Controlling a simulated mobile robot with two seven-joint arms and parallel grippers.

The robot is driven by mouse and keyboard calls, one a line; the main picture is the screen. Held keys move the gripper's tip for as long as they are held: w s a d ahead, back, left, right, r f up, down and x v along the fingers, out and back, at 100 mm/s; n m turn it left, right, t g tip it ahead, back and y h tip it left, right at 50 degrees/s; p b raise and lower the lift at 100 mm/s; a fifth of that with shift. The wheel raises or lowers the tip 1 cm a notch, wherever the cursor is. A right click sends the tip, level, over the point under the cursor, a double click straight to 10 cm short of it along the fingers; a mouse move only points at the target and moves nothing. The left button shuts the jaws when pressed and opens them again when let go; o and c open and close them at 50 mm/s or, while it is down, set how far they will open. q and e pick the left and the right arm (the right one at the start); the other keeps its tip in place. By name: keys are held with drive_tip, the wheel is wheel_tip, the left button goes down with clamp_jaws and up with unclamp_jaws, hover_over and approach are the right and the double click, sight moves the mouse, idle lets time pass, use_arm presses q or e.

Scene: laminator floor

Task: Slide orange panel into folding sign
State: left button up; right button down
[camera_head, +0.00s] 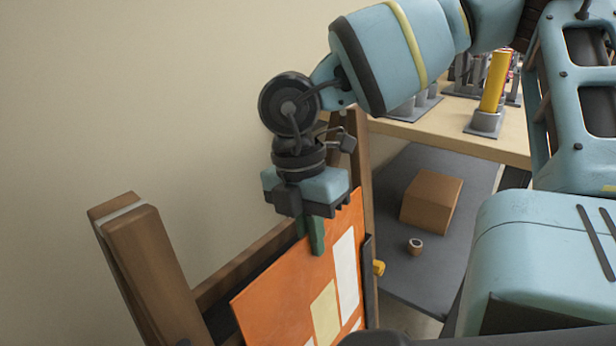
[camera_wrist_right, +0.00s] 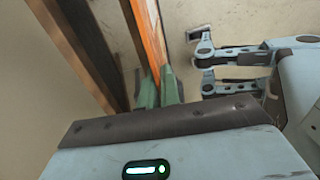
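The orange panel (camera_head: 287,300), with white and pale yellow patches, stands tilted in front of the wooden frame of the folding sign (camera_head: 150,250). Its lower part runs out of the head view. A dark upright strip (camera_head: 369,270) stands along its right edge; whether the panel sits in it I cannot tell. My right gripper (camera_head: 314,236) is at the panel's top edge with its green fingers. In the right wrist view the fingers (camera_wrist_right: 159,88) lie on both sides of the panel's edge (camera_wrist_right: 150,40), closed on it. My left gripper is not identifiable in either view.
A bench with a yellow cylinder (camera_head: 494,82) on a grey stand is at the back right. Below it, a brown box (camera_head: 431,199) and a small cup (camera_head: 415,246) rest on a dark grey surface (camera_head: 410,165). A plain wall stands behind the sign.

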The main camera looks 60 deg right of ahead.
drive_tip(key=shift+s+f, duration=0.1)
drive_tip(key=shift+f, duration=0.5)
drive_tip(key=c, duration=1.5)
unclamp_jaws()
drive_tip(key=shift+c, duration=0.2)
drive_tip(key=shift+r, duration=0.1)
wheel_tip(320, 180, up, 8)
drive_tip(key=w+p, duration=0.1)
drive_tip(key=shift+w+f, duration=0.15)
drive_tip(key=shift+f, duration=0.1)
